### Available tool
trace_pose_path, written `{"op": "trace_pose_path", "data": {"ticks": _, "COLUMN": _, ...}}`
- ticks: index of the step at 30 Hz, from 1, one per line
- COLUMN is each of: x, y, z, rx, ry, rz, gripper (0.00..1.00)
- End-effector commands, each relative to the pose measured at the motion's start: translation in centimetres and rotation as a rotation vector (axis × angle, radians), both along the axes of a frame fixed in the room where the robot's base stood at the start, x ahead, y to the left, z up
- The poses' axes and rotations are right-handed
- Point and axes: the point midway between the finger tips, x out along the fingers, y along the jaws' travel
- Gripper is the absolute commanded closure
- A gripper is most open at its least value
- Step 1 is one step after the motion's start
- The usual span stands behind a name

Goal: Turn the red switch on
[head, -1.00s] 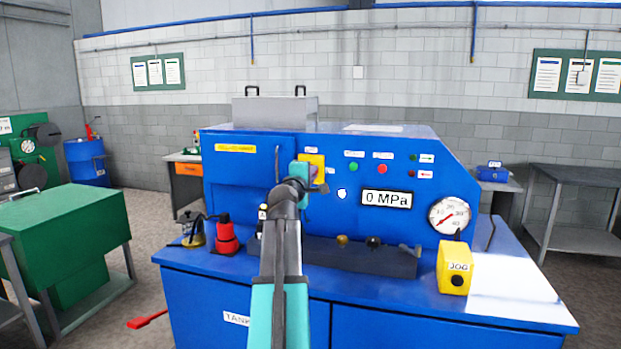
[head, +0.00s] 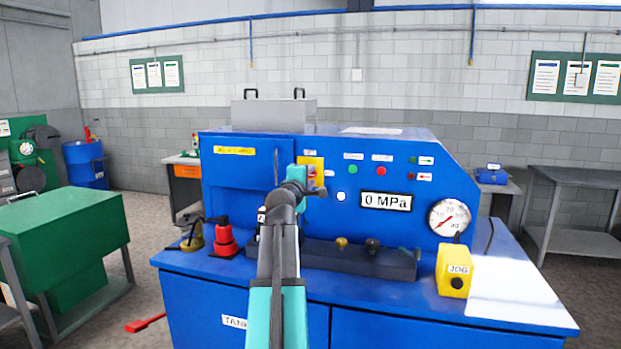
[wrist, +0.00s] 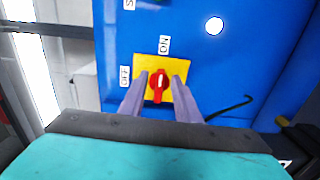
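The red switch (wrist: 158,84) is a rotary knob on a yellow plate (wrist: 175,68) in the wrist view. A label reading ON sits above it and a label that looks like OFF sits to its left in that turned picture. The knob's white mark lies roughly upright, along the line toward ON. My gripper (wrist: 160,85) is open, with one finger on each side of the knob and a small gap showing on both sides. In the head view the yellow plate (head: 311,160) is on the blue machine's front, partly hidden behind my gripper (head: 317,183).
The blue machine panel (head: 240,185) also carries a green button (head: 350,169), a red button (head: 379,170), a 0 MPa display (head: 386,201) and a round gauge (head: 449,217). Below stand a red-and-black object (head: 223,240) and a yellow JOG box (head: 454,270). A dark curved rod (wrist: 232,108) lies right of the fingers.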

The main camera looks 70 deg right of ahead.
Motion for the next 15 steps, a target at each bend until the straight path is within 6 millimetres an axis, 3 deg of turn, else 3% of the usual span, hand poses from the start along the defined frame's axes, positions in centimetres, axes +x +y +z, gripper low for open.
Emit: {"op": "trace_pose_path", "data": {"ticks": 15, "x": -0.4, "y": 5.9, "z": -0.1, "rx": -0.001, "ry": 0.000, "rz": 0.001, "gripper": 0.70}}
